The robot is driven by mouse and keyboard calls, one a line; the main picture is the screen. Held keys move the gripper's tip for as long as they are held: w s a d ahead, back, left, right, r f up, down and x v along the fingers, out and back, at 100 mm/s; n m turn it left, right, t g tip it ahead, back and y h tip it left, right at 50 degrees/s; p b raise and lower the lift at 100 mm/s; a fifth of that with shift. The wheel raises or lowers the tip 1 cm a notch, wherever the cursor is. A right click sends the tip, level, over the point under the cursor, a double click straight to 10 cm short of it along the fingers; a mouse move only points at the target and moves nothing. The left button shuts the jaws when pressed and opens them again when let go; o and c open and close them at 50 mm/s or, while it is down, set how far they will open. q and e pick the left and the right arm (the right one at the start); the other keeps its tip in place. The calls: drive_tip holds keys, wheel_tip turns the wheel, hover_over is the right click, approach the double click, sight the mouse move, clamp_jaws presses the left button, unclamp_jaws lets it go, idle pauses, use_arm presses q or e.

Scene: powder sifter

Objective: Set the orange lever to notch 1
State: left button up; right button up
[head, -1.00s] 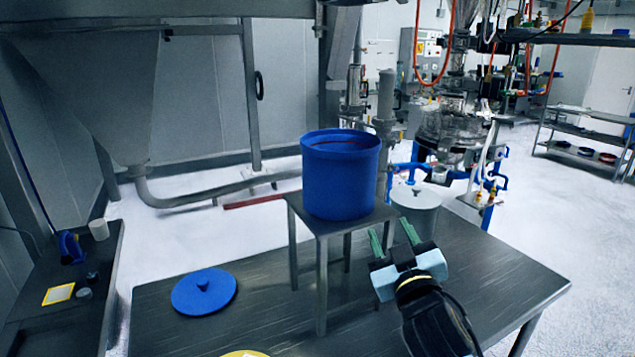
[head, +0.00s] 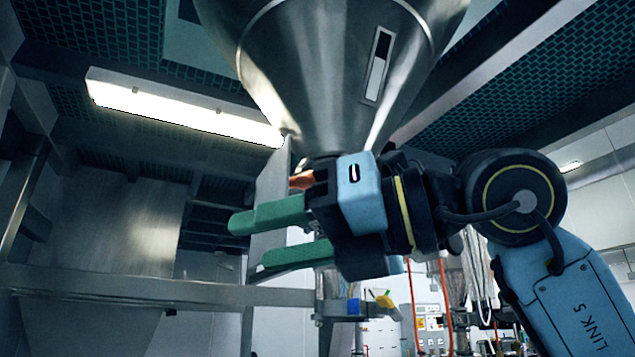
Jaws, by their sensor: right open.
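A shiny steel hopper cone (head: 325,75) hangs overhead in the top middle of the head view. A small piece of the orange lever (head: 302,179) shows under the cone, just above my right gripper. The rest of the lever is hidden behind the gripper. A flat upright metal plate (head: 272,185) stands beside it, and any notch marks are not readable. My right gripper (head: 252,248) points left with its green fingers apart. I see nothing between them but the lower part of the plate and the background. Whether it touches the lever, I cannot tell. My left gripper is out of view.
A horizontal steel beam (head: 150,288) crosses the lower left. A bright ceiling light (head: 185,110) hangs at upper left. A control cabinet (head: 430,325) and red hoses stand in the background at lower right. The space left of my fingertips looks open.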

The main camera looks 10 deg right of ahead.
drive_tip(key=s+d+r+m+t+h, duration=0.5)
drive_tip(key=d+r+m+t+h, duration=0.1)
drive_tip(key=d+r+t+h, duration=0.3)
drive_tip(key=shift+y, duration=0.5)
drive_tip(key=p+x, duration=0.1)
drive_tip(key=x, duration=0.3)
drive_tip(key=p+x, duration=0.2)
drive_tip(key=x, duration=0.2)
drive_tip(key=r+p+x, duration=0.1)
drive_tip(key=x, duration=0.4)
drive_tip(key=shift+w+d, duration=0.3)
drive_tip(key=shift+d, duration=0.05)
drive_tip(key=shift+c, duration=0.4)
drive_tip(key=shift+r, duration=0.1)
clamp_jaws()
